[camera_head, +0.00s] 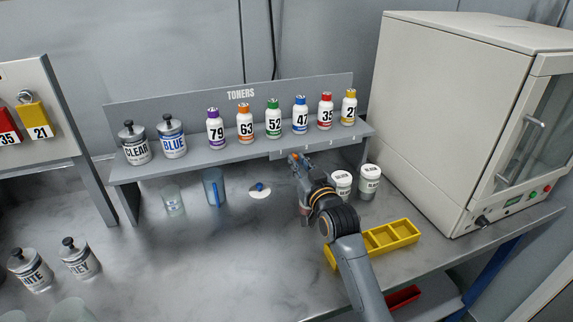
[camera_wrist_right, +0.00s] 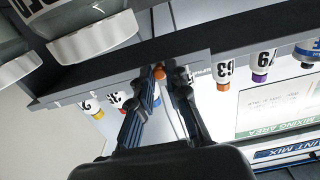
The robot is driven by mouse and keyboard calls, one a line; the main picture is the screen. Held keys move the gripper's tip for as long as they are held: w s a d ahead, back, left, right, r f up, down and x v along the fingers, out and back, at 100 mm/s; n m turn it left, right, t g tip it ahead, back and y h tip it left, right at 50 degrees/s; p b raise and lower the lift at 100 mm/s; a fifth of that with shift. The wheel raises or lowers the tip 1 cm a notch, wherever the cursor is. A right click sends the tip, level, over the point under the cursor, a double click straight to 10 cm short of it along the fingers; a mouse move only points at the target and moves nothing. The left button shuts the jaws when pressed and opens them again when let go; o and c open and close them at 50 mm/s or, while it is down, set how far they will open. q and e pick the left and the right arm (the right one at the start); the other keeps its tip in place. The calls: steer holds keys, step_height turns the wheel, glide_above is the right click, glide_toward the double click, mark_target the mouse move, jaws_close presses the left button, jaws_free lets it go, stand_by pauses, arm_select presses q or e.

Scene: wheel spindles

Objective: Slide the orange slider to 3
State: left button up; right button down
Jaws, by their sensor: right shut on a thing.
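The orange slider (camera_wrist_right: 159,72) shows as a small orange knob at the shelf's front edge in the right wrist view, between the fingertips of my right gripper (camera_wrist_right: 165,82). In the head view a small orange spot (camera_head: 294,157) shows at the tip of my right gripper (camera_head: 297,163), which reaches up to the shelf edge. The gripper is shut on the slider. The slider sits at a grey scale plate (camera_head: 325,147) on the shelf front; its marks are too small to read. My left gripper is not in view.
Numbered toner bottles (camera_head: 273,120) stand on the shelf (camera_head: 200,160) above. Two white-lidded jars (camera_head: 370,180) stand close to the right of my arm. A yellow divided tray (camera_head: 405,230) lies beneath it. A large beige cabinet (camera_head: 440,90) stands at the right.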

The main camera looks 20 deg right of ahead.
steer(key=d, duration=1.1)
steer(key=shift+w+d+b, duration=0.15)
steer(key=shift+w+b, duration=0.05)
steer(key=shift+b, duration=0.1)
steer(key=c, duration=1.3)
jaws_free()
steer(key=s, duration=1.2)
steer(key=shift+d, duration=0.2)
